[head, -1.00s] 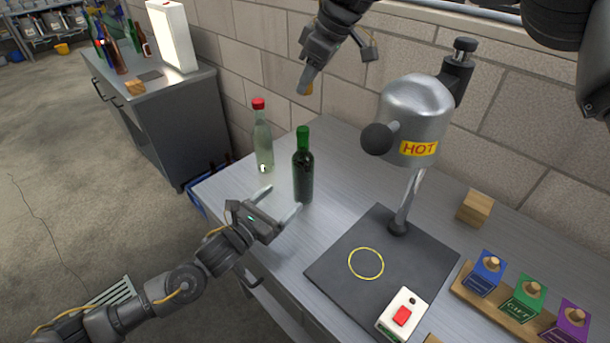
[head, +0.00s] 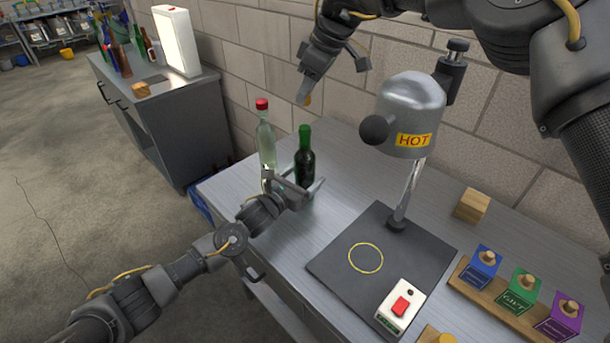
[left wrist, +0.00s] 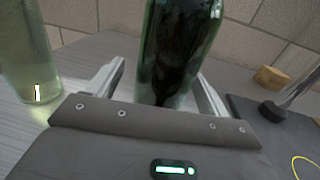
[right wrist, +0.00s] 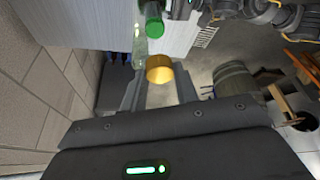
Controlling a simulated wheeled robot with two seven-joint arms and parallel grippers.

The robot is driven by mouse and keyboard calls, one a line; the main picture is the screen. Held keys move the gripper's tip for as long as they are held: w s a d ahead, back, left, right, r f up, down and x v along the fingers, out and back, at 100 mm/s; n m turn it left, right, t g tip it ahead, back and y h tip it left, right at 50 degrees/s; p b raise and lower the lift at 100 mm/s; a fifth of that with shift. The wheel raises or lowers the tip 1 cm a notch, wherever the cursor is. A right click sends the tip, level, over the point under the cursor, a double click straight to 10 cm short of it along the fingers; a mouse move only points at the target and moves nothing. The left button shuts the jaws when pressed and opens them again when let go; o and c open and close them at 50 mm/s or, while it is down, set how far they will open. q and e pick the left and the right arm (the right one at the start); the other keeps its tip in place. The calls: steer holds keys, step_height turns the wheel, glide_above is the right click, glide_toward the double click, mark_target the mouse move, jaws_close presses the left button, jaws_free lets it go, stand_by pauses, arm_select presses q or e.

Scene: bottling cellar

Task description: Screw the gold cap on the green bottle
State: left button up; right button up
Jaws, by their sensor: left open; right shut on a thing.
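The dark green bottle (head: 305,157) stands upright on the metal bench. Its neck is brighter green at the top, with no gold cap on it. My left gripper (head: 294,184) is open low at the bottle; in the left wrist view the bottle (left wrist: 180,48) stands between its two spread fingers, with gaps beside the glass. My right gripper (head: 307,97) is shut on the gold cap (right wrist: 160,69) and holds it in the air above and behind the bottle. The green bottle top (right wrist: 153,20) shows beyond the cap in the right wrist view.
A clear bottle with a red cap (head: 266,140) stands close left of the green one. A lamp-like device marked HOT (head: 412,105) stands over a dark mat (head: 330,262). A switch box (head: 402,305), wooden block (head: 472,206) and coloured boxes (head: 520,290) are at right.

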arm_select(q)
steer(key=shift+w+d, duration=0.35)
steer(key=shift+w, duration=0.15)
arm_select(e)
steer(key=shift+w, duration=0.15)
arm_select(q)
steer(key=shift+w+d, duration=0.15)
steer(key=shift+d, duration=0.05)
arm_select(e)
steer(key=shift+d, duration=0.1)
arm_select(q)
steer(key=shift+d, duration=0.15)
arm_select(e)
steer(key=shift+d+r, duration=0.1)
arm_select(q)
steer(key=shift+r, duration=0.1)
arm_select(e)
steer(key=shift+s, duration=0.3)
arm_select(q)
steer(key=shift+c, duration=0.7)
arm_select(e)
steer(key=shift+w, duration=0.15)
arm_select(q)
steer(key=shift+c, duration=1.2)
steer(key=c, duration=1.1)
arm_select(e)
glide_above(308, 128)
steer(key=shift+f, duration=2.45)
